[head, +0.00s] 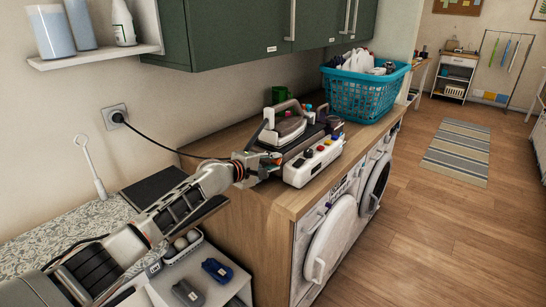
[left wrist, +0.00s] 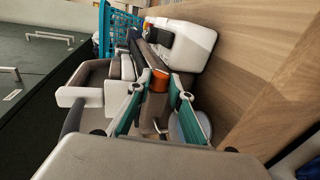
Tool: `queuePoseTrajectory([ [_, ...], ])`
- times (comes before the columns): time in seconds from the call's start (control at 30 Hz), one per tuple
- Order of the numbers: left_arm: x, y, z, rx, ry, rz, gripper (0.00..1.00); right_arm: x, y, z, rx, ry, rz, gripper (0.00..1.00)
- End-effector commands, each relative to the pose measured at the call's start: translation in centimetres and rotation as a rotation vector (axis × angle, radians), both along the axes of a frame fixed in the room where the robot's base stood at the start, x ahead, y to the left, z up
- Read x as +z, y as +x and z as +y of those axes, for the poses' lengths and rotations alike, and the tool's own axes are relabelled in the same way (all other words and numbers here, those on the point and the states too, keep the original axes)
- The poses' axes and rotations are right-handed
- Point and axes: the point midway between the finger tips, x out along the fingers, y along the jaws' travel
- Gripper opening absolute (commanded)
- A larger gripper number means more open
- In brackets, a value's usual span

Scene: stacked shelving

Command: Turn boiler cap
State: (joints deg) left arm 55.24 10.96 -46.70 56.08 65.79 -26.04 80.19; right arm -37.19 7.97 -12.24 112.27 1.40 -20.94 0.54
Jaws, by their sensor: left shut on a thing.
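The steam iron station (head: 314,160) sits on the wooden counter, with the iron (head: 289,122) resting on top. An orange-red cap (left wrist: 160,79) shows between my left gripper's fingertips in the left wrist view. I take it for the boiler cap. My left gripper (head: 268,162) is at the station's near left end, its fingers on either side of the cap. In the left wrist view the gripper (left wrist: 158,88) is shut on the cap. The fingers hide part of the cap's sides. My right gripper is in neither view.
A teal laundry basket (head: 343,94) stands behind the station. A black cord (head: 160,143) runs from the wall socket (head: 115,117) toward the station. Green cabinets (head: 240,30) hang above. Round appliance doors (head: 330,240) are below the counter.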

Motion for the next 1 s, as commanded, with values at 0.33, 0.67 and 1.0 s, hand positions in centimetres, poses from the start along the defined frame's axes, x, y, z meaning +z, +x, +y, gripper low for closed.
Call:
queuePoseTrajectory([
  [0.33,0.5,0.2,0.1,0.002,-0.006,-0.002,0.0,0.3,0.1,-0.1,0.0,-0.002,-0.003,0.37],
  [0.67,0.1,0.1,0.0,0.001,-0.002,0.001,0.37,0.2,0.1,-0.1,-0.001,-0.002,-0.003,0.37],
  [1.0,0.4,-1.2,0.9,-0.002,-0.001,0.002,0.37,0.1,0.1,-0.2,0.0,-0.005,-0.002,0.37],
])
